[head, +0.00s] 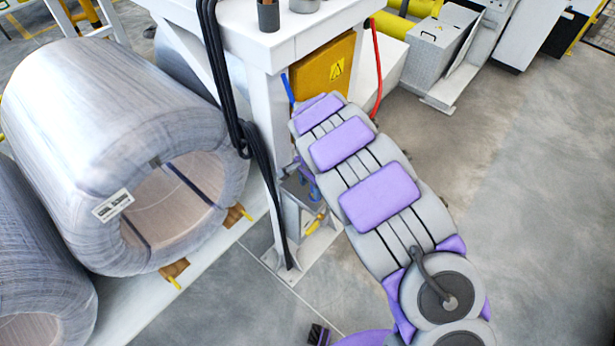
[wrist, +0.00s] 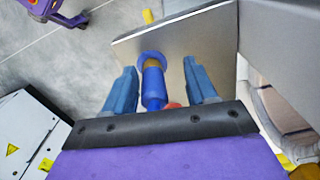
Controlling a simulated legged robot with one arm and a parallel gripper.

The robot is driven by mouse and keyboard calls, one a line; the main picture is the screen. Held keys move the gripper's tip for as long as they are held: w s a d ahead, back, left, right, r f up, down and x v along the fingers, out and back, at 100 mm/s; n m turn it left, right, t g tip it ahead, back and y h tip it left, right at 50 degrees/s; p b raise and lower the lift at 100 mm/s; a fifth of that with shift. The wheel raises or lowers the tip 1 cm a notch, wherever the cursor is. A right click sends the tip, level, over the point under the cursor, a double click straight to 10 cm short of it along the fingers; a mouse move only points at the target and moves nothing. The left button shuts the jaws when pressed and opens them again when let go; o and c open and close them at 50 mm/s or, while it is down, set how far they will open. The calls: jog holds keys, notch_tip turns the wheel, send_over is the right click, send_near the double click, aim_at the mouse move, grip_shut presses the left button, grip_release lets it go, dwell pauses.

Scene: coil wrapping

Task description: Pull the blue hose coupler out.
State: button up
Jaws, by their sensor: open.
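The blue hose coupler (wrist: 153,88) shows in the wrist view in front of a grey metal plate (wrist: 195,35). It has a wide round collar at its far end and a narrower body towards me. My gripper (wrist: 161,78) is open, with one blue finger on each side of the coupler. A gap shows on both sides, so neither finger appears to touch it. The coupler's near end is partly hidden by the dark gripper edge.
Large wire coils (head: 120,130) stand at the left. A white post (head: 262,130) with black cables hanging along it is beside my arm. A yellow box (head: 322,72) and a red hose (head: 377,70) are behind. Open floor (head: 540,200) lies to the right.

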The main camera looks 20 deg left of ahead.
jog(key=d, duration=0.3)
jog(key=shift+d, duration=0.1)
jog(key=shift+w+a+f, duration=0.1)
jog(key=shift+a, duration=0.3)
jog(key=shift+a+f, duration=0.25)
jog(key=shift+a, duration=0.7)
jog(key=shift+c, duration=1.3)
jog(key=shift+a, duration=0.2)
jog(key=shift+c, duration=0.7)
jog(key=shift+d+r, duration=0.15)
jog(key=shift+d, duration=0.75)
jog(key=c, duration=0.5)
grip_shut()
jog(key=shift+o, duration=1)
grip_release()
jog(key=shift+a, duration=0.25)
grip_shut()
